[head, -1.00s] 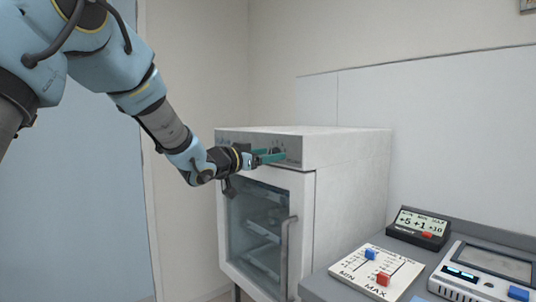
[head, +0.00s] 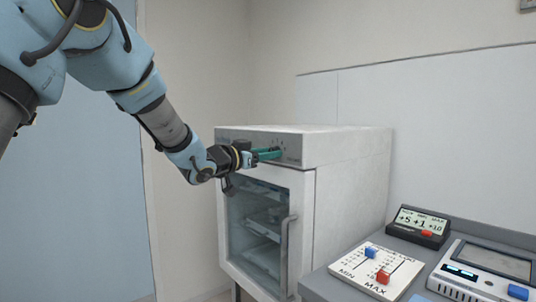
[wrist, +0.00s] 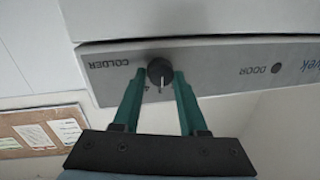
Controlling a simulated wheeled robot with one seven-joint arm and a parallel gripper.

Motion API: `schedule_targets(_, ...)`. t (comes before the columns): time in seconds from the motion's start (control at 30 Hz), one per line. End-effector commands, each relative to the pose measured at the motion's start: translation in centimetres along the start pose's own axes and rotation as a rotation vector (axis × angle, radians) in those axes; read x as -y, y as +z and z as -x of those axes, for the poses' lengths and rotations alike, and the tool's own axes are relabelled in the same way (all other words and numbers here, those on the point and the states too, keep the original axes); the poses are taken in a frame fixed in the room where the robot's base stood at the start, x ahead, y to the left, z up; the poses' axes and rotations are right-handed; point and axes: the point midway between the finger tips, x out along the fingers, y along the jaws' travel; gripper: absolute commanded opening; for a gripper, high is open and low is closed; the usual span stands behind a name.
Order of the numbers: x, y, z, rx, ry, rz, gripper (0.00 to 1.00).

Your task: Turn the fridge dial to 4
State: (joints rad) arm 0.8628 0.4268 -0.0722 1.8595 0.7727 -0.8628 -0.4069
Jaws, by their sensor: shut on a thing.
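The fridge dial (wrist: 160,72) is a round black knob with a pale pointer line on the grey front panel (wrist: 215,70). In the wrist view the panel shows upside down, with the word COLDER beside the dial and DOOR farther right. My gripper (wrist: 157,80) has its two green fingers on either side of the dial, shut on it. In the head view my gripper (head: 272,154) reaches the top panel of the white fridge (head: 350,180), and its fingers hide most of the dial. The number at the pointer is too small to read.
The fridge's glass door (head: 262,230) is closed, with a vertical handle (head: 287,255) at its right. A grey counter (head: 325,287) at the right holds a slider board (head: 368,277), a small display (head: 420,226) and a device (head: 490,275). A notice board (wrist: 35,135) hangs on the wall.

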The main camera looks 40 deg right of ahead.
Motion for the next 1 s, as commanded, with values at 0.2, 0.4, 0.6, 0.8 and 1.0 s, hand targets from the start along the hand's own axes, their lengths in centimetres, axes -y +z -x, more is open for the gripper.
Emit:
schedule_targets(0.2, -0.03, 0.36, 0.01, -0.008, -0.001, -0.049, 0.0)
schedule_targets(0.4, -0.11, 0.72, -0.02, -0.025, -0.002, -0.167, 0.0)
schedule_targets(0.6, -0.11, 0.82, -0.02, -0.047, -0.005, -0.316, 0.0)
schedule_targets(0.8, -0.06, 0.77, -0.01, -0.064, -0.008, -0.451, 0.0)
schedule_targets(1.0, -0.03, 0.64, -0.01, -0.076, -0.009, -0.545, 0.0)
